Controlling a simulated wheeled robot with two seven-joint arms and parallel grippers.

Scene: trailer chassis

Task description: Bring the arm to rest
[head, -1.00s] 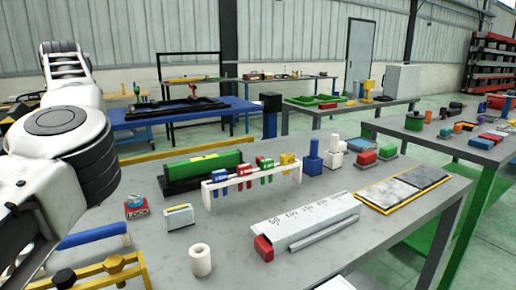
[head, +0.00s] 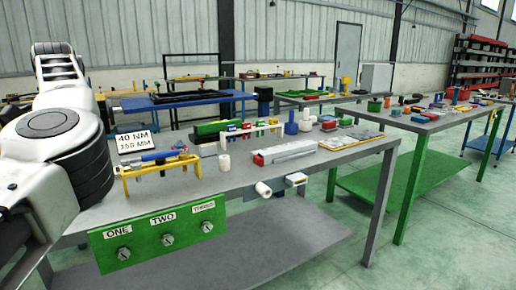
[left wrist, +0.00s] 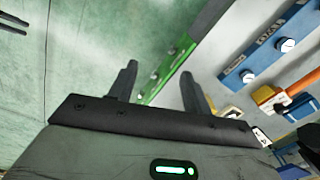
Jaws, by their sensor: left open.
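My left arm (head: 60,150) comes in at the left edge of the head view, beside the near left end of the grey workbench (head: 225,185). Its gripper is outside that view. In the left wrist view my left gripper (left wrist: 158,88) is open, with its two dark fingers apart and nothing between them. Green floor (left wrist: 85,60) shows beyond the fingers, and a green strip with knobs (left wrist: 165,72) shows behind and between them. My right arm cannot be made out in the head view.
The bench front has a green panel (head: 160,235) with several knobs. A blue knobbed panel (left wrist: 265,45) shows in the wrist view. Floor is clear at the right front (head: 440,240).

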